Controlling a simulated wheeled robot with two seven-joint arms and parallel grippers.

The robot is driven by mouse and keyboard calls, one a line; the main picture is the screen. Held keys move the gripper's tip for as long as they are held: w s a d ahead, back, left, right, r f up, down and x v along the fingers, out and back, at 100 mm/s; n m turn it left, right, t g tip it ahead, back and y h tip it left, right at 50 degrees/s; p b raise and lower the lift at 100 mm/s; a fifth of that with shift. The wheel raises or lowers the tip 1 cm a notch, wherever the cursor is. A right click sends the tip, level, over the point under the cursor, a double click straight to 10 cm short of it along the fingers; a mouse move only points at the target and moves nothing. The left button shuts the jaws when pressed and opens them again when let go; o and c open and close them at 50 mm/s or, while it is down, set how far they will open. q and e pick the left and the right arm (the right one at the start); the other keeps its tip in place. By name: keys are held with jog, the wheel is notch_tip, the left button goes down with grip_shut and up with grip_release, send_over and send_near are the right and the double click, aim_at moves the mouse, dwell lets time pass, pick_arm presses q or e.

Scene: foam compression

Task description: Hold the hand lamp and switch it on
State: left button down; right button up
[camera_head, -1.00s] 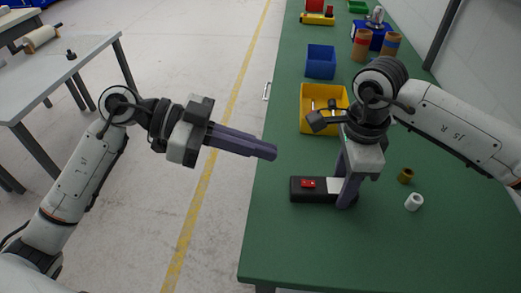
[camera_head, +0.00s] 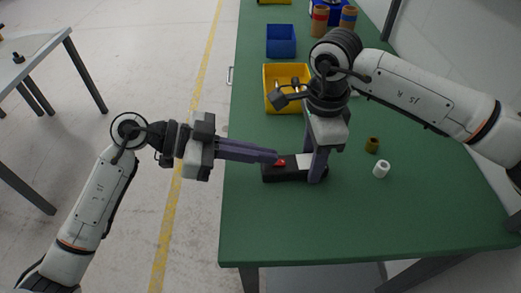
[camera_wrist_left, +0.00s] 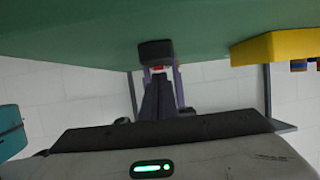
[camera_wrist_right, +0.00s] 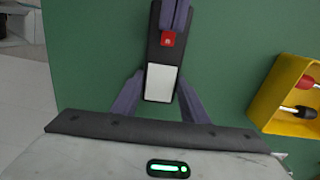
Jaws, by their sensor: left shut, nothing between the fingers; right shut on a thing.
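The hand lamp (camera_head: 283,174) is a black block with a white section and a red switch, lying on the green table near its left edge. In the right wrist view the lamp's white section (camera_wrist_right: 160,83) lies between the fingers of my right gripper (camera_head: 318,174), which is shut on it. My left gripper (camera_head: 276,157) is shut and empty. Its fingertips are at the red switch (camera_wrist_right: 168,39) and partly cover the lamp's far end in the right wrist view. Whether they touch the switch I cannot tell. The lamp also shows in the left wrist view (camera_wrist_left: 156,52).
A yellow bin (camera_head: 271,78) with tools and a blue bin (camera_head: 281,41) stand further back on the green table (camera_head: 300,225). A brown ring (camera_head: 372,145) and a white roll (camera_head: 381,169) lie to the right of the lamp. The table's front is clear.

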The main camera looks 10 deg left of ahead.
pick_arm(q)
jog(key=shift+a+f, duration=0.1)
jog(key=shift+f, duration=0.35)
jog(key=shift+r, duration=0.1)
jog(key=shift+r, duration=0.75)
jog(key=shift+r, duration=0.1)
jog(key=shift+r, duration=0.35)
jog(key=v, duration=1.1)
jog(key=shift+r, duration=0.2)
